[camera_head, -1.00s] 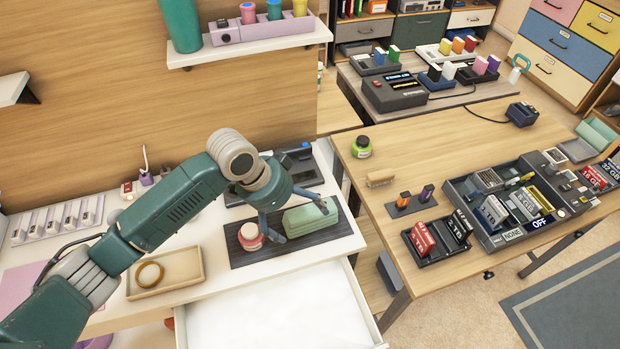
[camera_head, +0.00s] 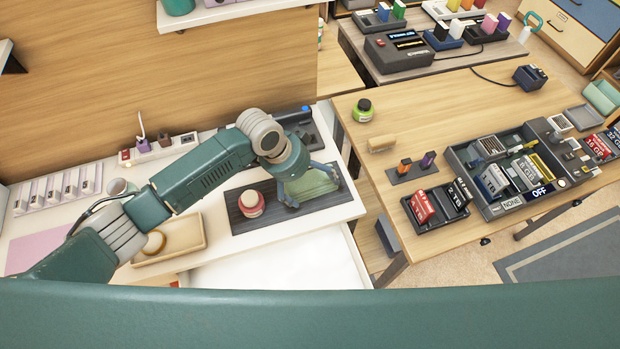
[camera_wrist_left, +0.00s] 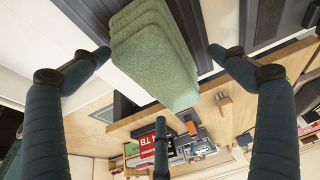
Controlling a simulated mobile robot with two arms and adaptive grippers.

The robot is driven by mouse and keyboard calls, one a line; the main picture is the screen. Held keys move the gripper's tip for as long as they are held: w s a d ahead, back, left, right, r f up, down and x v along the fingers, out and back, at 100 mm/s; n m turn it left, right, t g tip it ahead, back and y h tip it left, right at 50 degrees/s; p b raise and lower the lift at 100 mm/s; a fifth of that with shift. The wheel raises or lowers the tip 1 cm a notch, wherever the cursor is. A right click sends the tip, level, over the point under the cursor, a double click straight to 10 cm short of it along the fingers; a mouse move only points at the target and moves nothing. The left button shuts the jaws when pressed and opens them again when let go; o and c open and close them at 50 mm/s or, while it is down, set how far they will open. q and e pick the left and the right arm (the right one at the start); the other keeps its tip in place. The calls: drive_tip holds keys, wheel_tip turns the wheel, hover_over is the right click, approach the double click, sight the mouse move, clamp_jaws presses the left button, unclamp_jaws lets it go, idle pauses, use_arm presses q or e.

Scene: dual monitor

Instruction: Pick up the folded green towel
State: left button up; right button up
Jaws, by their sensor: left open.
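The folded green towel (camera_head: 314,187) lies on a dark mat (camera_head: 240,222) on the white desk, partly hidden by my left gripper. My left gripper (camera_head: 312,190) is over the towel with its fingers spread, one on the near left and one on the right. In the left wrist view the towel (camera_wrist_left: 155,58) shows as a stack of soft layers between the open fingers of the left gripper (camera_wrist_left: 160,58). Gaps show beside the towel there, and whether any finger touches it is unclear. My right gripper is not in view.
A pink-red jar (camera_head: 251,204) stands on the mat just left of the towel. A beige tray (camera_head: 185,240) with a ring lies further left. An open white drawer (camera_head: 290,265) juts out in front. A wooden table (camera_head: 400,225) with several devices stands to the right.

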use_arm(q)
drive_tip(key=shift+x, duration=0.8)
drive_tip(key=c, duration=1.3)
drive_tip(key=shift+r, duration=0.1)
drive_tip(key=shift+c, duration=0.3)
drive_tip(key=shift+r, duration=0.1)
